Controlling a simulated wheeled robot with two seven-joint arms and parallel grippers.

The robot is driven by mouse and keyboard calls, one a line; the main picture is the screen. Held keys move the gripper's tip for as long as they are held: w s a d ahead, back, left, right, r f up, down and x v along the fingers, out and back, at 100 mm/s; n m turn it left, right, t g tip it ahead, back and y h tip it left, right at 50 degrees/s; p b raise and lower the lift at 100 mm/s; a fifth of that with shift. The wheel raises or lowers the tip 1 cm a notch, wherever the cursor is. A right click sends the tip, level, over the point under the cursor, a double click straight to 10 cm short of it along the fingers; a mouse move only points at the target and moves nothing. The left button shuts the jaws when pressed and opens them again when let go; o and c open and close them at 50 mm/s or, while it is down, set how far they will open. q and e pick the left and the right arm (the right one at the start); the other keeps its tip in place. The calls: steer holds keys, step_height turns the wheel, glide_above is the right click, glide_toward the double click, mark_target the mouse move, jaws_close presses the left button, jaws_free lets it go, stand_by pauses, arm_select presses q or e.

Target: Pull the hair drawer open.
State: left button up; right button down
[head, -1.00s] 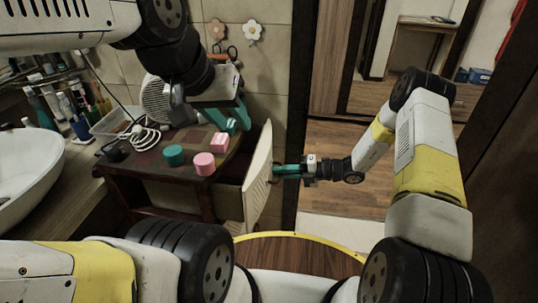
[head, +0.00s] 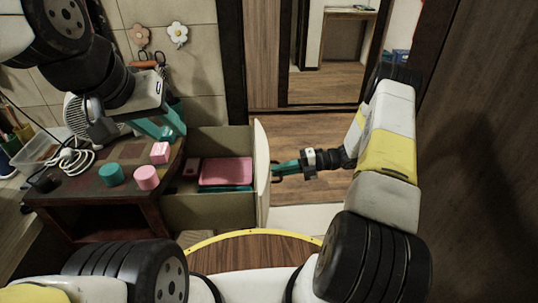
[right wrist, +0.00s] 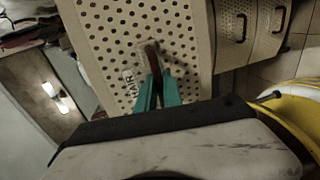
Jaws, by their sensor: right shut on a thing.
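The hair drawer (head: 262,172) stands pulled well out from the wooden cabinet (head: 110,205) in the head view. A pink item (head: 226,171) and a teal one show inside it. Its perforated front with a "HAIR" label (right wrist: 130,84) faces the right wrist view. My right gripper (head: 277,169) is shut on the dark drawer handle (right wrist: 152,58), its teal fingers around it. My left gripper (head: 172,125) hangs above the back of the cabinet top, away from the drawer; its teal fingers are partly visible, and I cannot tell how far they are apart.
On the cabinet top are a teal jar (head: 111,174), a round pink jar (head: 146,178), a pink box (head: 160,152), a white cable (head: 76,160) and a fan (head: 76,113). Other drawer fronts (right wrist: 268,22) with handles show in the right wrist view. Wooden floor lies right of the drawer.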

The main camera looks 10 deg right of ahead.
steer(key=shift+f, duration=0.1)
steer(key=c, duration=1.5)
jaws_free()
steer(key=shift+d, duration=0.1)
steer(key=v, duration=0.7)
steer(key=shift+d, duration=0.4)
